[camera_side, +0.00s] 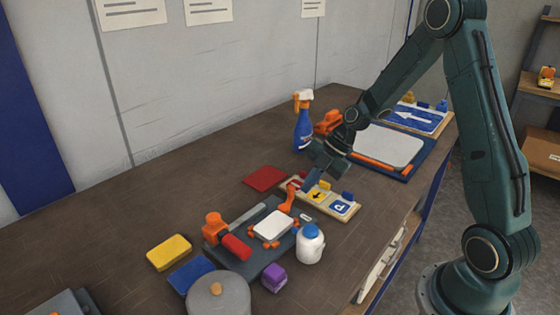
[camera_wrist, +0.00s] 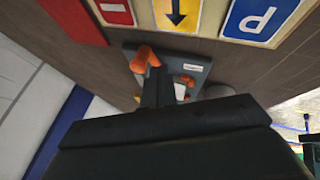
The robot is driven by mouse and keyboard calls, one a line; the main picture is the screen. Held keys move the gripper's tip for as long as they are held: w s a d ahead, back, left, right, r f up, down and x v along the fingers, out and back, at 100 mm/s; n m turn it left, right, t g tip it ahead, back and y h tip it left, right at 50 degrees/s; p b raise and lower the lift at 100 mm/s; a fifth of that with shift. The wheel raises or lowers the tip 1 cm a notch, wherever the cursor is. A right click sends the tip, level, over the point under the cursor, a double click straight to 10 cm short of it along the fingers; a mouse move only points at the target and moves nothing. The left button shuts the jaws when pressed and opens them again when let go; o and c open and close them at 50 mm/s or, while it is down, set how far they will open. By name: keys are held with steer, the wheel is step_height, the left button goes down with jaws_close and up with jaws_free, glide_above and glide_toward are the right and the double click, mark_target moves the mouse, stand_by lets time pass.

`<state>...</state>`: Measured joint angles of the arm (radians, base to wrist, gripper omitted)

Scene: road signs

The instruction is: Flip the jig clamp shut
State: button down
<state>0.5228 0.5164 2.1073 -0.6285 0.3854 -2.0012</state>
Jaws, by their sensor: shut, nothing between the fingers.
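The jig (camera_side: 262,262) is a dark grey base on the bench with a white plate (camera_side: 272,227) held between orange corner blocks. Its orange clamp (camera_side: 287,199) stands raised at the plate's far edge, tilted up rather than lying over the plate. In the wrist view the orange clamp (camera_wrist: 146,58) shows just beyond my fingertips, and part of the jig base (camera_wrist: 195,66) is behind it. My gripper (camera_side: 311,180) is shut and empty, above and right of the clamp in the side view; contact is not clear. In the wrist view my gripper (camera_wrist: 153,78) hides most of the plate.
A sign board (camera_side: 345,211) with red, yellow and blue signs lies close behind the jig. A white bottle (camera_side: 310,243) stands at its right, a purple block (camera_side: 273,277) in front.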

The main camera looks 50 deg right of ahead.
mark_target(290, 186)
steer(key=shift+w+a+f, duration=0.15)
steer(key=shift+w+a, duration=0.05)
steer(key=shift+w, duration=0.5)
steer(key=shift+w+n+g, duration=0.4)
steer(key=shift+n, duration=0.3)
steer(key=shift+w+n+g+y, duration=0.4)
steer(key=shift+w+n, duration=0.05)
steer(key=shift+n, duration=0.35)
steer(key=n, duration=0.1)
steer(key=w+n+g, duration=0.1)
steer(key=shift+w+a+n+g, duration=0.15)
steer(key=shift+w+n+g, duration=0.15)
steer(key=shift+n, duration=0.1)
steer(key=w+n+g, duration=0.1)
steer(key=a+n+g, duration=0.1)
steer(key=n, duration=0.1)
steer(key=shift+w+n, duration=0.3)
steer(key=shift+w, duration=0.05)
steer(key=n, duration=0.1)
steer(key=w+a+n+g, duration=0.1)
steer(key=shift+n, duration=0.4)
steer(key=shift+w+a, duration=0.1)
steer(key=shift+a, duration=0.1)
steer(key=shift+w+a, duration=0.1)
steer(key=shift+a, duration=0.05)
